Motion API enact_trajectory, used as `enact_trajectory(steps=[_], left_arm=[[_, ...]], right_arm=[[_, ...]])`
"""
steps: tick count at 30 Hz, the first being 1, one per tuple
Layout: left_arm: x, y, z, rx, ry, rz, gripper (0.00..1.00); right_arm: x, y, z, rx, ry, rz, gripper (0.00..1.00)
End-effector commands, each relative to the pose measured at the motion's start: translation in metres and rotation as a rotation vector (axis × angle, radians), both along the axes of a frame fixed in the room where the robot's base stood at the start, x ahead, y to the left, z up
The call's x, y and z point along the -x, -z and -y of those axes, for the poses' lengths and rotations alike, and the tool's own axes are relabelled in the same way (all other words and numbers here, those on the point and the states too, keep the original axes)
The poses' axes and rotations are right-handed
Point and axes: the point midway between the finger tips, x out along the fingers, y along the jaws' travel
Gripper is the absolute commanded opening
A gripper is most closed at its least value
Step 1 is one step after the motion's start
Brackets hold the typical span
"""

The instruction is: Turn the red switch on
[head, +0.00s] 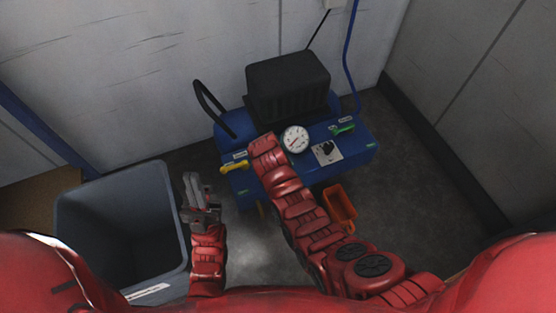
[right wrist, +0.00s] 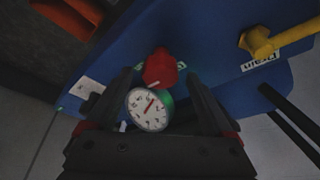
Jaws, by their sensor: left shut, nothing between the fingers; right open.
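The red switch (right wrist: 160,68) is a red knob on the blue machine panel (right wrist: 215,60), in the right wrist view. It sits just beyond the white gauge (right wrist: 150,109). My right gripper (right wrist: 160,78) is open, with its black fingers on either side of the knob in the picture; contact cannot be told. In the head view my right forearm hides the red switch and the right gripper. My left gripper (head: 192,190) is shut and empty, beside the grey bin, away from the machine (head: 356,152).
A yellow handle (head: 235,167) labelled Drain, a green handle (head: 343,129) and a black dial (head: 325,149) are on the machine. A black handle bar (head: 207,98) rises at its left. An orange container (head: 340,205) is in front. A grey bin (head: 75,215) stands left.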

Motion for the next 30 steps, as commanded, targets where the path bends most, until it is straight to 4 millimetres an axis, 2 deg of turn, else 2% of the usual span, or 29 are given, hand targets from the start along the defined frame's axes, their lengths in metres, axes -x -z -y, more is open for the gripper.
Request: enact_trajectory(steps=[5, 18, 24, 30], left_arm=[[0.0, -0.011, 0.0, 0.0, 0.0, 0.0, 0.0], [0.0, -0.033, 0.0, 0.0, 0.0, 0.0, 0.0], [0.0, -0.037, 0.0, 0.0, 0.0, 0.0, 0.0], [0.0, -0.037, 0.0, 0.0, 0.0, 0.0, 0.0]], right_arm=[[0.01, -0.031, -0.005, -0.003, -0.001, 0.004, 0.86], [0.047, -0.128, -0.022, -0.003, -0.001, 0.006, 0.86], [0.055, -0.15, -0.025, -0.003, -0.002, 0.005, 0.86], [0.058, -0.154, -0.025, -0.001, -0.001, 0.002, 0.86]])
